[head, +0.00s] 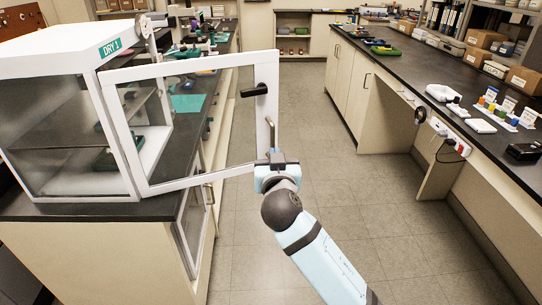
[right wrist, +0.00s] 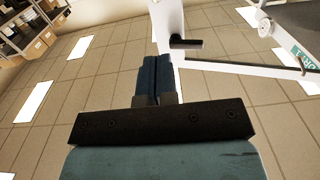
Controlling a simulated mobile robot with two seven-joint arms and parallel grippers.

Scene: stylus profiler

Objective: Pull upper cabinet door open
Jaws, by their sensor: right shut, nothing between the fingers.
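The white cabinet (head: 62,50) labelled DRY 1 stands on the dark bench at the left. Its white-framed glass door (head: 180,66) stands open, swung out to the right over the aisle. A black handle (head: 254,90) is on the door's free side. My right gripper (head: 275,157) is at the lower free corner of the door, shut and empty. Contact with the frame cannot be told. In the right wrist view, the shut fingers (right wrist: 158,78) point toward the white door frame (right wrist: 168,22) and the black handle (right wrist: 186,43). My left gripper is not in view.
A long bench (head: 455,95) with bottles, boxes and white trays runs along the right. The tiled aisle floor (head: 310,130) between the benches is clear. A lower glass-fronted door (head: 190,225) is under the left bench.

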